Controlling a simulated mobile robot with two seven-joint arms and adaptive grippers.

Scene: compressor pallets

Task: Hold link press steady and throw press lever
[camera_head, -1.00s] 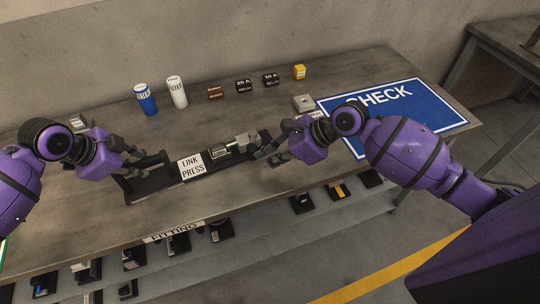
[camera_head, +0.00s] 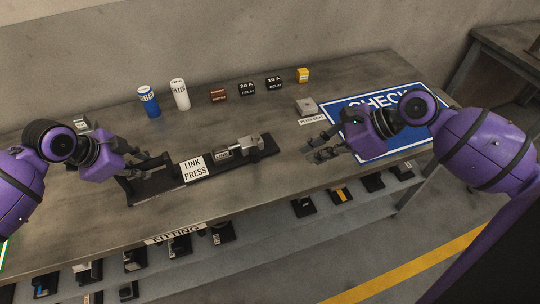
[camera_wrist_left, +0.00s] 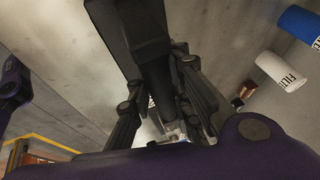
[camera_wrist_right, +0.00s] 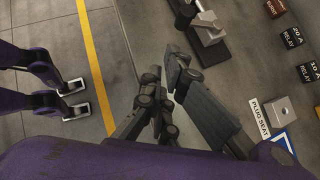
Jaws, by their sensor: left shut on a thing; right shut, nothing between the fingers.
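The link press (camera_head: 160,189) is a long black base on the bench with a white LINK PRESS label (camera_head: 193,168) at its middle. A grey metal block and small clamp parts (camera_head: 240,147) sit on its right half. My left gripper (camera_head: 150,165) is shut on a dark upright part at the press's left end; in the left wrist view a black bar (camera_wrist_left: 155,70) runs between its fingers. My right gripper (camera_head: 315,152) is shut and empty, apart from the press's right end. The right wrist view shows the press end (camera_wrist_right: 210,45) beyond its fingertips. I cannot tell which part is the lever.
Blue (camera_head: 149,102) and white (camera_head: 180,95) filters and several relay boxes (camera_head: 247,88) stand along the back. A grey plug seat block (camera_head: 306,106) and the blue CHECK mat (camera_head: 435,98) are at right. Fittings (camera_head: 178,243) sit on a lower shelf. The front right bench is clear.

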